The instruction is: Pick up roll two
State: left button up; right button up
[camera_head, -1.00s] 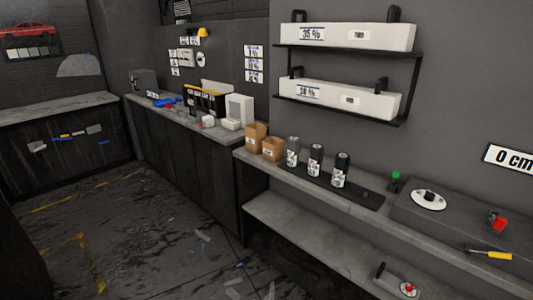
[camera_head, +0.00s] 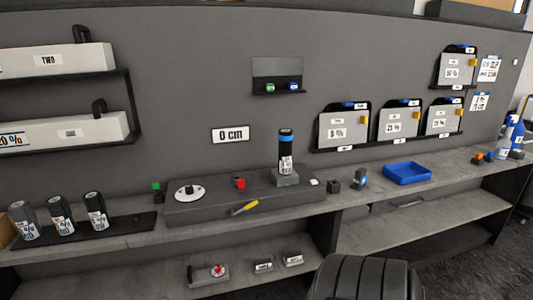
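Three dark rolls with white labels stand upright side by side on a black tray (camera_head: 140,224) at the left of the counter: a left one (camera_head: 24,222), a middle one (camera_head: 61,217) and a right one (camera_head: 95,212). Their label text is too small to read, so I cannot tell which is roll two. A taller black roll with a blue top (camera_head: 286,152) stands upright on a grey block. A long white box (camera_head: 55,61) on the upper left wall shelf carries a label reading TWO. Neither gripper is in view.
A raised grey slab (camera_head: 215,206) holds a white disc (camera_head: 189,192), a red item (camera_head: 240,183) and a yellow-handled tool (camera_head: 243,208). A blue tray (camera_head: 407,173) lies right of it. A black ribbed rounded shape (camera_head: 365,278) fills the bottom edge; I cannot tell what it is.

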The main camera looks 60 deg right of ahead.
aim_at(285, 135)
jog(key=z, duration=0.3)
jog(key=i, duration=1.45)
jog(key=z, duration=1.25)
jog(key=i, duration=0.9)
jog(key=z, duration=0.5)
